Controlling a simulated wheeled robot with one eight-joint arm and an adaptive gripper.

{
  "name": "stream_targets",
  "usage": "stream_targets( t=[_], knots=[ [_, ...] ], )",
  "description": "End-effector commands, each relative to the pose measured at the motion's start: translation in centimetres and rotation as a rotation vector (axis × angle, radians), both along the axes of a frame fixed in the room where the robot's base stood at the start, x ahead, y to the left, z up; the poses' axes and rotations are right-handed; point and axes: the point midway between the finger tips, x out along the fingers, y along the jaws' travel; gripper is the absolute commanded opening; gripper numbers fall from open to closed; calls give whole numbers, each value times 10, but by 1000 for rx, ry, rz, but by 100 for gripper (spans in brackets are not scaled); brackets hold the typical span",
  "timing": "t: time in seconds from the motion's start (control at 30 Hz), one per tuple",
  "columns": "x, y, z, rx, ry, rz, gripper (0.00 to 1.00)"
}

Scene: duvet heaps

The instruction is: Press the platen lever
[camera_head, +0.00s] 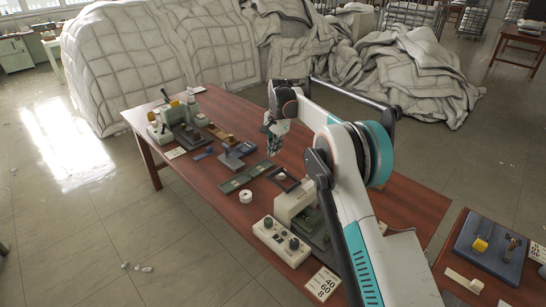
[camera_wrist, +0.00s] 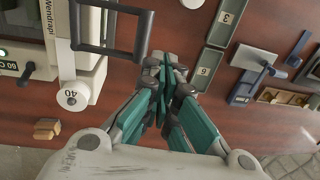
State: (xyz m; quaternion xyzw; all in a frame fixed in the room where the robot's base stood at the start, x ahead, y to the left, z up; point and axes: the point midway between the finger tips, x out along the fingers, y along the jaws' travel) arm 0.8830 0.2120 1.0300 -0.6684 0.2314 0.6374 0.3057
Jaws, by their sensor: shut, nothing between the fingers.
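A dark rectangular loop handle (camera_head: 284,180) sits at the far end of the white-and-green press (camera_head: 293,204); it appears to be the platen lever, though no label confirms this. In the wrist view the loop handle (camera_wrist: 108,48) is at upper left, beside the press's pale body (camera_wrist: 92,78). My gripper (camera_head: 270,140) is over the table beyond the loop handle. In the wrist view my gripper (camera_wrist: 166,72) has its teal fingers together, empty, to the right of the handle and apart from it in the picture. My arm hides part of the press.
Green numbered trays (camera_head: 245,177) and a blue device (camera_head: 233,157) with a small lever lie left of my gripper. A white roll (camera_head: 246,196) stands near the front edge. Another machine (camera_head: 172,120) is at the far left end. Duvet heaps (camera_head: 405,75) lie behind the table.

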Motion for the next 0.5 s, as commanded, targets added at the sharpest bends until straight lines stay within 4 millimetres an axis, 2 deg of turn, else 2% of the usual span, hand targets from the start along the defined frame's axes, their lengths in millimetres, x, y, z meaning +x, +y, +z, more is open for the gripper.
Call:
stream_targets(
  t=[0.03, 0.2, 0.33, 0.5],
  knots=[
    [1, -1, 14, -1, -1, -2, 0],
    [4, 2, 45, 0, 0, -2, 0],
    [5, 3, 60, -1, -1, -2, 0],
    [6, 4, 68, -1, 0, -2, 0]
  ],
)
